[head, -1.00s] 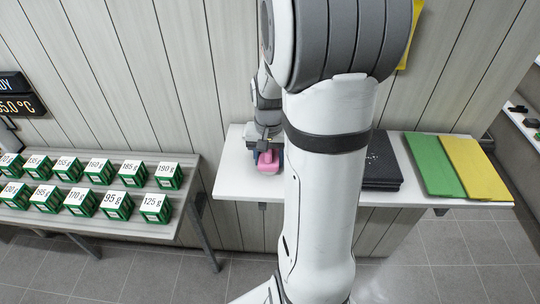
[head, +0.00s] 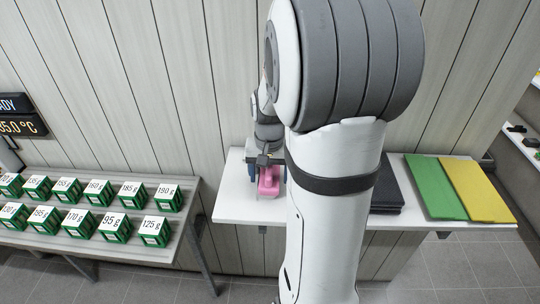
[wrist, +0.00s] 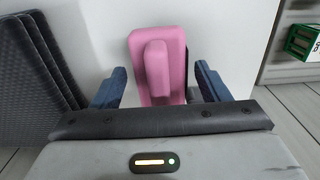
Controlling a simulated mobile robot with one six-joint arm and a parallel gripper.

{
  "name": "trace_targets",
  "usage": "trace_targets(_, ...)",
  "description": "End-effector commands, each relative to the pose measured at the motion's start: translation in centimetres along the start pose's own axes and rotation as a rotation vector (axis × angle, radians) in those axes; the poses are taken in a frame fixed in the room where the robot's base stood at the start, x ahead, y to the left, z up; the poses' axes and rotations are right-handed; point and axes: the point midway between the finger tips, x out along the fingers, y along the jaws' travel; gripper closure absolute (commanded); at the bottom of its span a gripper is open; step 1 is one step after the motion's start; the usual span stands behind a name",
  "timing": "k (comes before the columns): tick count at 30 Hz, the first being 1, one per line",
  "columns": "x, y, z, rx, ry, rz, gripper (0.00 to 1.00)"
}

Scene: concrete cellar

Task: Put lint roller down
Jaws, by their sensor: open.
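The pink object (head: 268,181), which I take to be the lint roller, rests on the white shelf (head: 240,207) near its left end. In the wrist view the pink thing (wrist: 158,66) shows a block-like body with a raised bar along it. My gripper (wrist: 160,88) is open, with one blue finger on each side of the pink thing and a visible gap to both. In the head view my gripper (head: 267,172) is at the shelf's left part, small and partly merged with the pink thing.
Dark stacked sheets (head: 388,190), a green board (head: 434,187) and a yellow board (head: 477,190) lie on the shelf's right. A grey bench (head: 178,225) with several green weight-labelled boxes stands at left. My arm hides the shelf's middle.

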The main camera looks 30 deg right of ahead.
Motion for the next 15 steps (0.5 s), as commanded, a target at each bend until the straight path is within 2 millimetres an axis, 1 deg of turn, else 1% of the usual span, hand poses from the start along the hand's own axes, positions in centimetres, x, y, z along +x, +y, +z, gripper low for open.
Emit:
trace_targets(1, -1.2, 0.0, -0.1, 0.000, 0.007, -0.002, 0.31)
trace_targets(3, -2.8, 0.0, -0.1, 0.000, 0.008, -0.002, 0.31)
trace_targets(9, -6.9, 0.0, -0.1, 0.001, 0.006, -0.001, 0.31)
trace_targets(12, -8.3, 0.0, -0.1, 0.001, 0.004, -0.001, 0.31)
trace_targets(15, -9.2, 0.0, 0.0, 0.001, 0.002, -0.001, 0.31)
